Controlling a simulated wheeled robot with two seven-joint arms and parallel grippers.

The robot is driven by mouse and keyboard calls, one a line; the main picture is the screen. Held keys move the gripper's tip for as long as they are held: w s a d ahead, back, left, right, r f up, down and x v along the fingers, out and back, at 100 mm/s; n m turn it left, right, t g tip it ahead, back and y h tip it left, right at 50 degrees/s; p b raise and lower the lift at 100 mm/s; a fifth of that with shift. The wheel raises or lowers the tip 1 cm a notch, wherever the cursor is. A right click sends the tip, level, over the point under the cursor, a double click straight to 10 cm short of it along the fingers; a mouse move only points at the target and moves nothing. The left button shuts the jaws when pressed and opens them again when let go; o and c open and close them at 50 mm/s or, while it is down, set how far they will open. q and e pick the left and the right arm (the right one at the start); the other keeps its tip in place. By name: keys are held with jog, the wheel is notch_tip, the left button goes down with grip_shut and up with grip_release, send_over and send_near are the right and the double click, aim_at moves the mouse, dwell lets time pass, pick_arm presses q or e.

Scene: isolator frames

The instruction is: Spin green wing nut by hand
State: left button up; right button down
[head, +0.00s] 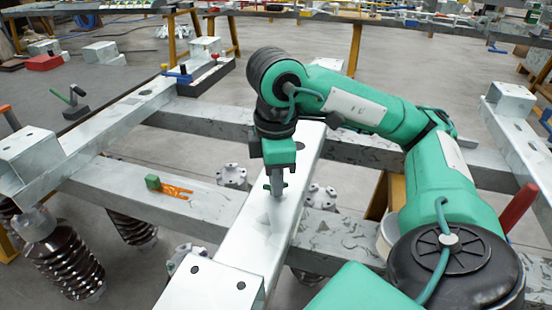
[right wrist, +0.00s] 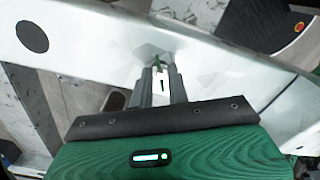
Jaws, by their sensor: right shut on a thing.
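My right gripper (head: 276,188) points straight down over the pale steel beam that runs toward the back of the frame (head: 246,226). Its fingers are shut on the small green wing nut (head: 267,186), of which only a bit shows beside the fingertips. In the right wrist view the gripper (right wrist: 158,80) reaches the beam's bright face, and a bit of the green wing nut (right wrist: 156,60) shows at the fingertips. The fingers hide most of the nut and whatever it sits on. My left gripper is not in view.
A red-handled object (head: 519,208) stands at the right. Brown ribbed insulators (head: 66,262) hang under the frame at the left. The beam top around the gripper looks clear.

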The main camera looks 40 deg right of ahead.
jog(key=shift+n, duration=0.6)
jog(key=c, duration=1.3)
grip_release()
